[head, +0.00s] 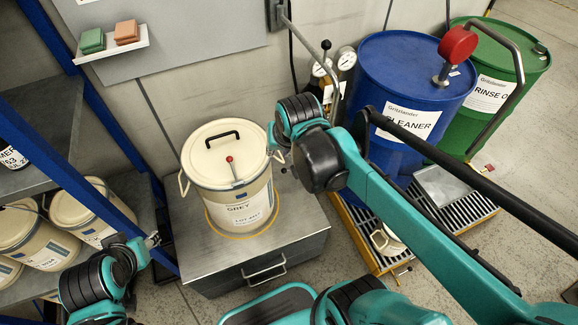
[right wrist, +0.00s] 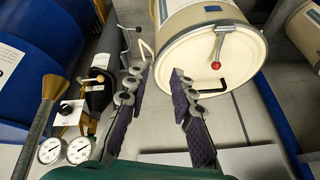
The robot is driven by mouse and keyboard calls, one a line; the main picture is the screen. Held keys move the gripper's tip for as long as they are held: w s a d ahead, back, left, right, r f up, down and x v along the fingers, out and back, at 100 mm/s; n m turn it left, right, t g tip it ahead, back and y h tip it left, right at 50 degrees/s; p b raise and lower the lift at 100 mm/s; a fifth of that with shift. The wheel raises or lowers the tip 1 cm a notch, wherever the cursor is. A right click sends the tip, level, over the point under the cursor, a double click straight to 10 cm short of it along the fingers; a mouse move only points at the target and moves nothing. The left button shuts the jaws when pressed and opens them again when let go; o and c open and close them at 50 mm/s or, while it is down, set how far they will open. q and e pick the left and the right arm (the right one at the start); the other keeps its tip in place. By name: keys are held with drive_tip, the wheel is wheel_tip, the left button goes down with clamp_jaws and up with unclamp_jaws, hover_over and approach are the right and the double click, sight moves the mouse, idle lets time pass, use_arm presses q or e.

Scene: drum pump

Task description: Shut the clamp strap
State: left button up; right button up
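A cream pail (head: 240,200) labelled GREY stands upright on a grey cabinet, with its lid (head: 205,150) on. A lever with a red knob (head: 229,159), perhaps the clamp strap's, crosses the lid and rim; the red knob (right wrist: 216,65) also shows in the right wrist view. My right gripper (head: 277,150) is just right of the pail's rim. In the right wrist view its fingers (right wrist: 158,78) are apart with nothing between them, short of the red knob. My left gripper (head: 153,240) is low left of the cabinet, its fingertips too small to judge.
A black handle (head: 222,135) arches over the lid. The cabinet top (head: 300,215) is bare right of the pail. A blue drum (head: 400,80) and a green drum (head: 520,60) stand right, gauges (head: 346,58) beside them. A shelf with cream pails (head: 75,207) stands left.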

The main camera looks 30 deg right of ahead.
drive_tip(key=w+d+f+m+g+p, duration=0.15)
drive_tip(key=w+d+f+m, duration=0.3)
drive_tip(key=w, duration=0.45)
drive_tip(key=w+d+f+m+g, duration=0.3)
drive_tip(key=w+f+m, duration=0.2)
drive_tip(key=w, duration=0.5)
drive_tip(key=d+f+m+g+b, duration=0.1)
drive_tip(key=f+m, duration=0.1)
drive_tip(key=f, duration=0.9)
drive_tip(key=w+d+f+m+g, duration=0.1)
drive_tip(key=d+f+m, duration=0.1)
drive_tip(key=f, duration=0.9)
drive_tip(key=w+d+f+m+g+b, duration=0.1)
drive_tip(key=d+f+m, duration=0.1)
drive_tip(key=f, duration=0.9)
drive_tip(key=shift+d+m+y+b, duration=0.25)
drive_tip(key=shift+m+y+b, duration=0.05)
drive_tip(key=shift+m, duration=0.15)
drive_tip(key=shift+r, duration=0.15)
clamp_jaws()
